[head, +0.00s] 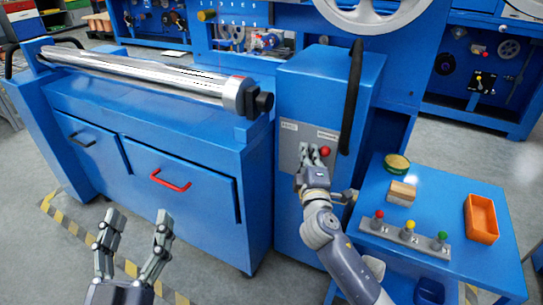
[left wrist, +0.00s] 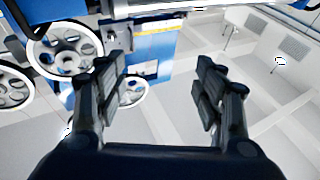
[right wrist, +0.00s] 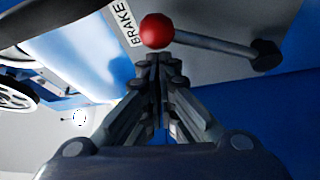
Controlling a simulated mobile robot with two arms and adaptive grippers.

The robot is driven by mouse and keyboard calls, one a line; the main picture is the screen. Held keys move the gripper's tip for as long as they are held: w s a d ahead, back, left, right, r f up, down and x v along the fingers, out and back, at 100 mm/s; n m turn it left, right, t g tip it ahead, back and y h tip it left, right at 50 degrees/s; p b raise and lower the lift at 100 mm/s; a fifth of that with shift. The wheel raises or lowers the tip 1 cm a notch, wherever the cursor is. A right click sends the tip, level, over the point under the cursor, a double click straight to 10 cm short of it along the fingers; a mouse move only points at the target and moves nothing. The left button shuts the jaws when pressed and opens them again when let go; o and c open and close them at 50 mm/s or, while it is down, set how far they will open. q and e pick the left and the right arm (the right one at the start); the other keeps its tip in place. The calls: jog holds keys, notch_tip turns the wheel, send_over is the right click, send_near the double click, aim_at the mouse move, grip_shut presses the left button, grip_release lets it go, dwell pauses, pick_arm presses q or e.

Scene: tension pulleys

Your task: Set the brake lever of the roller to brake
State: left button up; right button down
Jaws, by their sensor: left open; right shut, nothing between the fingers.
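The brake lever's red ball knob (head: 325,151) stands out from the grey plate on the front of the blue cabinet, just below the right label (head: 327,135). In the right wrist view the knob (right wrist: 156,31) is beside the BRAKE label (right wrist: 128,22), and its dark arm runs right to a pivot. My right gripper (head: 313,150) is shut and empty, its tips beside the knob; I cannot tell whether they touch. The silver roller (head: 140,72) lies along the top of the blue bench. My left gripper (head: 138,220) is open and empty, in front of the bench.
A black vertical handle (head: 351,98) stands on the cabinet's right edge. The blue side table (head: 447,195) at right holds an orange tray (head: 481,218), a button strip (head: 402,237), a wooden block (head: 401,193) and a tin (head: 396,164). The bench has a red drawer handle (head: 169,181).

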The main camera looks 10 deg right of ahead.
pick_arm(q)
jog(key=s+r+t+h+b, duration=0.1)
jog(key=s+r+t+h, duration=0.1)
jog(key=s+r+t, duration=0.3)
jog(key=shift+a+r, duration=0.2)
jog(key=shift+r, duration=1.25)
pick_arm(e)
jog(key=shift+s+d+f+m, duration=0.15)
jog(key=shift+s+d+m, duration=0.2)
jog(key=shift+m, duration=0.15)
pick_arm(q)
jog(key=shift+s+b, duration=0.1)
jog(key=shift+b, duration=0.2)
pick_arm(e)
jog(key=shift+f, duration=0.1)
